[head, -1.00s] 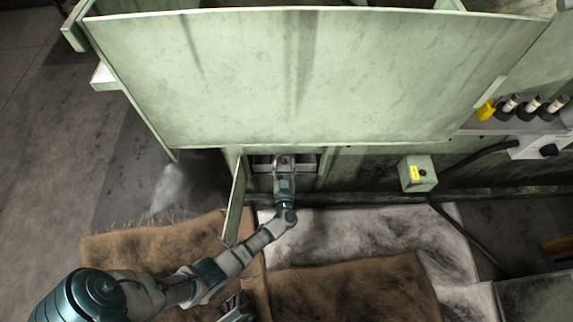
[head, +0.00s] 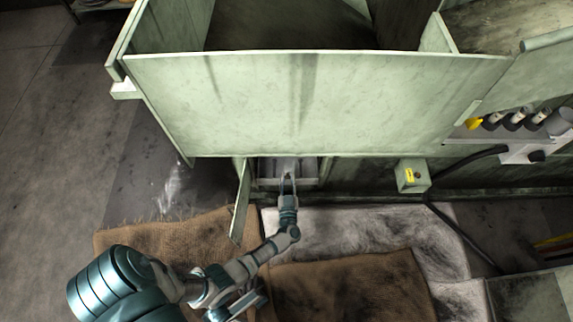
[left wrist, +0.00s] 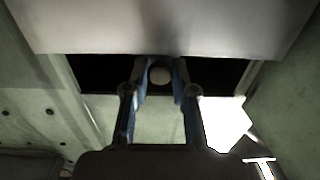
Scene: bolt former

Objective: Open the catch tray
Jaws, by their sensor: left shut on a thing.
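The catch tray (head: 268,181) is a light grey metal drawer in a low opening under the pale green machine, and it sticks partly out. My left gripper (head: 287,178) is at the middle of its front edge. A smooth grey panel (left wrist: 160,28), seemingly part of the tray, fills the top of that view above a dark gap. A grey and teal part at the bottom of the head view may be my right gripper; its jaws are unclear.
A narrow green door (head: 241,203) stands swung open left of the opening. A large green panel (head: 300,105) overhangs it. A control box (head: 412,176) with a yellow label and a black cable is at right. Brown mats (head: 350,285) and a pale stained sheet cover the floor.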

